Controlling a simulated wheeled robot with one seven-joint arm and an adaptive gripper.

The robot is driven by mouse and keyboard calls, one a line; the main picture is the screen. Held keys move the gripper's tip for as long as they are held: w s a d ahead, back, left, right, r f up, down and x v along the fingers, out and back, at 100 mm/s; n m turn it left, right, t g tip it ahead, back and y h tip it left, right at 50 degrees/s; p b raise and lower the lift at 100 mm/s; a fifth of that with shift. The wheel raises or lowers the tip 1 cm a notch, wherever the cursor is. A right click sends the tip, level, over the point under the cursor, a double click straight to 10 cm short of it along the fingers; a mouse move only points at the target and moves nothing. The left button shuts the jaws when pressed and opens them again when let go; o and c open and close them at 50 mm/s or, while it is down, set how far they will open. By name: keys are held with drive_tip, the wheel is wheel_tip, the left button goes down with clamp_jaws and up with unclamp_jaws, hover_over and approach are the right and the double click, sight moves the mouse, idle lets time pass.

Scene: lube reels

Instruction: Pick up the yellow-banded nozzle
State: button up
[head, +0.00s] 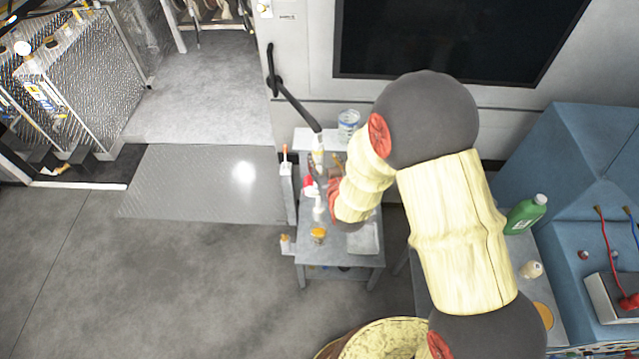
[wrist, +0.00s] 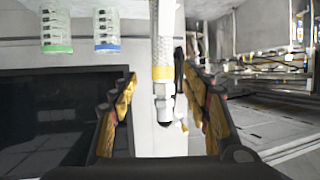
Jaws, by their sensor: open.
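The yellow-banded nozzle (wrist: 162,73) shows in the wrist view as a pale upright tube with a yellow band, a silver fitting below it and a dark tip. It lies between the two fingers of my gripper (wrist: 160,88), which is open. Gaps show on both sides of the nozzle, so the fingers appear apart from it. In the head view a pale nozzle shape (head: 319,152) shows at the end of a dark rod, above the small table.
A small grey table (head: 309,252) holds several small items, among them an orange-topped one (head: 318,233). A clear jar (head: 348,121) stands behind. Two containers, green-banded (wrist: 56,32) and blue-banded (wrist: 107,30), show in the wrist view. A green bottle (head: 525,214) stands right. Open floor lies left.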

sight(319, 154)
drive_tip(key=shift+p+x, duration=0.8)
drive_tip(key=shift+x, duration=2.2)
drive_tip(key=shift+s+a+f, duration=0.1)
drive_tip(key=shift+s+a, duration=0.05)
drive_tip(key=shift+a, duration=0.05)
drive_tip(key=c, duration=0.4)
clamp_jaws()
